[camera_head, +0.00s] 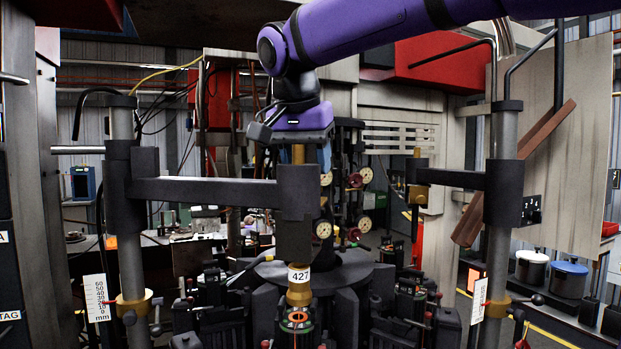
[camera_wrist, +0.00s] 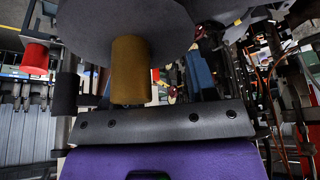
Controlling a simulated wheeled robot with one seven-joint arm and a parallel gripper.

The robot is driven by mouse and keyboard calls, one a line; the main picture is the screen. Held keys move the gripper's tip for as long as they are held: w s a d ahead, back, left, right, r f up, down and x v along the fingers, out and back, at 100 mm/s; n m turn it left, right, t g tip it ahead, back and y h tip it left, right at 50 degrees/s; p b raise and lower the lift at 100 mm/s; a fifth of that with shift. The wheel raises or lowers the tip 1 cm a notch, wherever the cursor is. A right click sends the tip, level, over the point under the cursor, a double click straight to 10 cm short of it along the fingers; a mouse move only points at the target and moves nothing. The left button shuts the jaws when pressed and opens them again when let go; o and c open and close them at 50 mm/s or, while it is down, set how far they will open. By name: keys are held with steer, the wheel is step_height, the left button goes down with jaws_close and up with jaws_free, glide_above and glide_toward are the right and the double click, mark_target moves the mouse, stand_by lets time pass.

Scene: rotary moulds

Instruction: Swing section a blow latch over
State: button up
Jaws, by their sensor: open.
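A dark swing arm (camera_head: 215,192) reaches from the left post to a dark block over the middle of the machine. A brass cylinder (camera_head: 298,154) rises from the block's end; a brass cylinder (camera_wrist: 131,70) also stands large in the wrist view, beside a grey disc (camera_wrist: 125,25). My gripper (camera_head: 298,138) is open, directly above the brass cylinder and very close to it. Its fingers are mostly hidden, so contact cannot be told. No label marks which arm is section a.
Below the block is a brass piece (camera_head: 299,292) marked 427. Posts stand left (camera_head: 130,240) and right (camera_head: 502,230). Lidded pots (camera_head: 569,278) sit at the right. Some open space lies between the block and the right arm.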

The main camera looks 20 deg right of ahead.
mark_target(310, 183)
steer(key=shift+x, duration=1.65)
steer(key=c, duration=0.9)
